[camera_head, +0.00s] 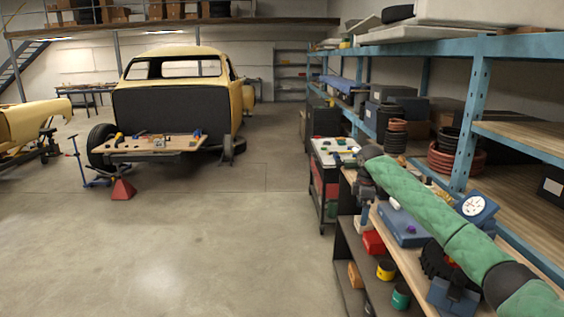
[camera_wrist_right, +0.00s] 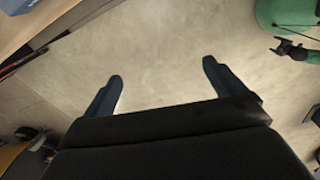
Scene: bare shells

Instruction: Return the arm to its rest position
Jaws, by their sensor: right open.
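My right arm (camera_head: 430,205), in a green sleeve, comes in from the lower right in the head view. It stretches forward over the workbench on the right, and its dark wrist end (camera_head: 367,182) is near the bench's far end. In the right wrist view my right gripper (camera_wrist_right: 162,82) has its two dark blue fingers wide apart. Nothing is between them but bare concrete floor below. The fingertips are hard to make out in the head view. My left arm and gripper do not show in the head view.
The bench (camera_head: 396,238) under my right arm holds a blue case (camera_head: 403,226), a white-faced gauge (camera_head: 474,206) and other parts. Blue shelving (camera_head: 468,125) stands close on the right. A tool cart (camera_head: 326,165) stands past the bench. The floor (camera_head: 190,245) left of the bench is clear.

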